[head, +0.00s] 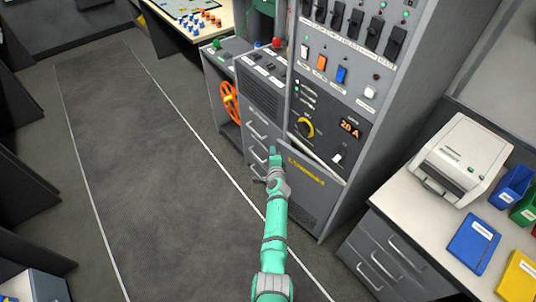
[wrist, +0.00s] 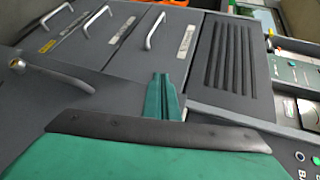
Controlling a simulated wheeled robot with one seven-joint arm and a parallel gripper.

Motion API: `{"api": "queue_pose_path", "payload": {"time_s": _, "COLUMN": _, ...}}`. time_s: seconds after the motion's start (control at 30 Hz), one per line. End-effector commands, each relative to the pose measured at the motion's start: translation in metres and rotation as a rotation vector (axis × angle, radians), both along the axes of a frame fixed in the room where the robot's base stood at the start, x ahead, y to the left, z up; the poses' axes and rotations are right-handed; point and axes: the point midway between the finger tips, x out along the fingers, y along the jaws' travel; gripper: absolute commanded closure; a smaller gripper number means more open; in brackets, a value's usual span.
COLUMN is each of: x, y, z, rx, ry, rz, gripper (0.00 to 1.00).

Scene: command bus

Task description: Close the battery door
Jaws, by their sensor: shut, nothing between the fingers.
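The battery door appears to be the grey panel with yellow lettering (head: 306,173) low on the cabinet front in the head view. A pale slanted edge runs along its top, so it looks tilted a little out from the cabinet; how far is hard to tell. My gripper (head: 274,151) is just left of the panel, in front of the drawer column. In the wrist view my gripper (wrist: 162,92) is shut and empty, its green fingers together over a grey surface. I cannot tell whether the fingers touch the door.
Drawers with bar handles (head: 257,133) line the cabinet left of the door, and show in the wrist view (wrist: 156,31) beside a slotted vent (wrist: 223,55). A desk with a printer (head: 460,158) stands at right. The floor aisle (head: 150,190) at left is clear.

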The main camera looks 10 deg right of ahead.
Motion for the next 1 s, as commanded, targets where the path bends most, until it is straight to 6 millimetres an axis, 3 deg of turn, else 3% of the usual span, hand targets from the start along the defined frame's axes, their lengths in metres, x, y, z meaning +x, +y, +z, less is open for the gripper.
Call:
{"api": "queue_pose_path", "payload": {"time_s": 0.4, "x": 0.004, "y": -0.016, "z": 0.0, "rx": 0.0, "ry": 0.0, "rz": -0.059, "gripper": 1.0}}
{"api": "queue_pose_path", "payload": {"time_s": 1.0, "x": 0.001, "y": -0.017, "z": 0.0, "rx": 0.001, "ry": -0.001, "rz": -0.069, "gripper": 1.0}}
